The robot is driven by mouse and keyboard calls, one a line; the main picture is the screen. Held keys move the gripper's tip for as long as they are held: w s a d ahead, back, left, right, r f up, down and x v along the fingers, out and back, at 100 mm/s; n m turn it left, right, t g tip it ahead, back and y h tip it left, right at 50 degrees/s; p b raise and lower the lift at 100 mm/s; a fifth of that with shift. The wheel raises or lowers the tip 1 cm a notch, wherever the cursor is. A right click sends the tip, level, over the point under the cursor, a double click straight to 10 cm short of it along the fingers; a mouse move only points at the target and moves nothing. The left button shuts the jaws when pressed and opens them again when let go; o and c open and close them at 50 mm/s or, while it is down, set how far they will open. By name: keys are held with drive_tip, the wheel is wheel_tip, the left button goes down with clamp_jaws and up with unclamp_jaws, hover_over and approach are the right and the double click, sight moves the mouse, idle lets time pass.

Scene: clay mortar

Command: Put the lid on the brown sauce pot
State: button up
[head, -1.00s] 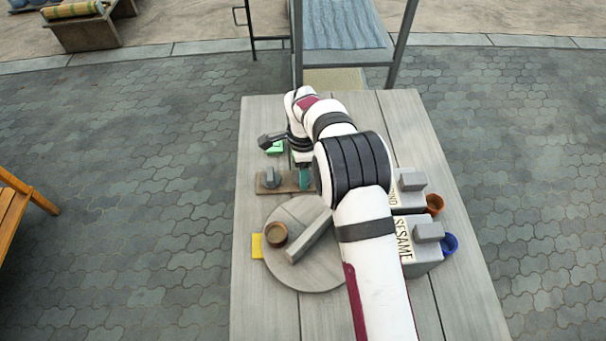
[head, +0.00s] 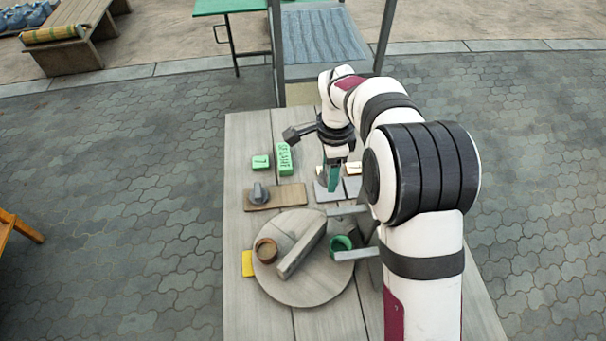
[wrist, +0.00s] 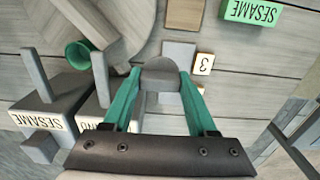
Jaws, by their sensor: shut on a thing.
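The brown pot (head: 266,250) stands open on the left of a round grey board (head: 305,290). My gripper (head: 333,185) is beyond that board and to the right of the pot, pointing down. In the wrist view, my gripper (wrist: 160,88) has its green fingers shut on a grey rounded piece (wrist: 160,73), which looks like a lid or its knob. The piece's underside is hidden. Another grey knobbed piece (head: 258,192) sits on a wooden slab (head: 290,196) at the left. The brown pot is outside the wrist view.
A grey bar (head: 302,250) lies across the round board. A green pot (head: 341,244) is on its right side. Grey tiles (head: 352,188), a green SESAME block (head: 284,159) and a yellow block (head: 248,264) lie around. Lettered boxes (wrist: 45,115) with upright posts stand at the right.

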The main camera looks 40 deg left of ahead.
drive_tip(key=shift+w+d+r, duration=0.25)
drive_tip(key=shift+d+r, duration=0.2)
drive_tip(key=shift+d, duration=0.2)
drive_tip(key=shift+d+r, duration=0.25)
drive_tip(key=s+a+n, duration=0.4)
drive_tip(key=s+n, duration=0.1)
drive_tip(key=s, duration=0.7)
drive_tip(key=n, duration=0.3)
hover_over(268, 254)
drive_tip(key=shift+f, duration=2.75)
drive_tip(key=shift+f, duration=0.4)
drive_tip(key=o, duration=1.5)
